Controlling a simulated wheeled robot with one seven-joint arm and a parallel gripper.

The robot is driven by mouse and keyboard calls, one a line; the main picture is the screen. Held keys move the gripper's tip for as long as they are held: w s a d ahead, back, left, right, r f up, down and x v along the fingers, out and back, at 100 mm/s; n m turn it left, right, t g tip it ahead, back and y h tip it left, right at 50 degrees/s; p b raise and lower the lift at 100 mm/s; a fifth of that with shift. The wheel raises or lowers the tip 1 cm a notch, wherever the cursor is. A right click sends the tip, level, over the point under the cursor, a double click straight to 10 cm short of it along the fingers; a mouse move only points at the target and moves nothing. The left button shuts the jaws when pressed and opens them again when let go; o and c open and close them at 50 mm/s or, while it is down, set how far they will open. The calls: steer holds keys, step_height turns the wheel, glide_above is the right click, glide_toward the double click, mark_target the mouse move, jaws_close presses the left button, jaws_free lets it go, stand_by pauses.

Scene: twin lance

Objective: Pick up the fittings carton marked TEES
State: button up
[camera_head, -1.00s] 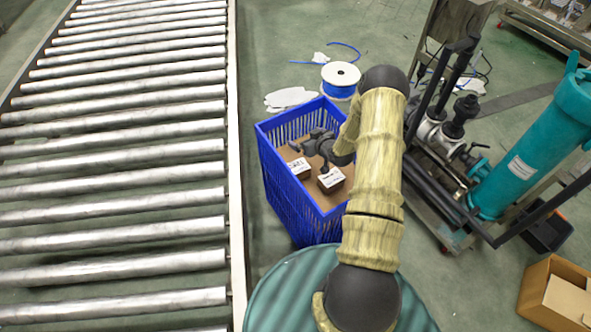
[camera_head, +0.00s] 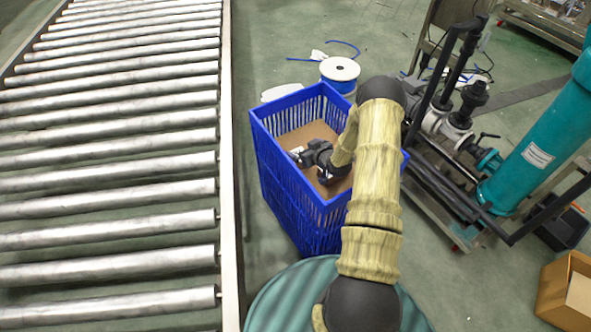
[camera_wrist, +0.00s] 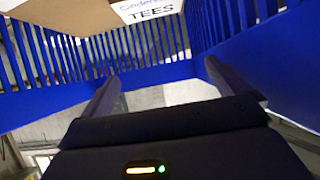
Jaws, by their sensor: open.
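The carton marked TEES (camera_wrist: 150,8) shows at the top edge of the wrist view, cut off by the frame.
The slatted crate walls rise close around my gripper. A roller conveyor (camera_head: 120,150) runs along the left. A spool (camera_head: 340,72) stands behind the crate. A teal cylinder (camera_head: 530,150) with pipework is at the right. An open cardboard box (camera_head: 560,290) is at lower right.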

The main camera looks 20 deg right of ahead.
step_height(320, 180, down, 8)
steer(key=b, duration=0.6)
steer(key=shift+r, duration=0.1)
steer(key=shift+r, duration=0.15)
steer(key=shift+b+x, duration=0.3)
steer(key=shift+x, duration=0.85)
steer(key=b+x, duration=0.1)
steer(key=x, duration=0.3)
steer(key=shift+w+f, duration=0.15)
steer(key=shift+f, duration=0.1)
steer(key=shift+w+a+f+b, duration=0.1)
steer(key=shift+w+b, duration=0.2)
steer(key=shift+w, duration=0.1)
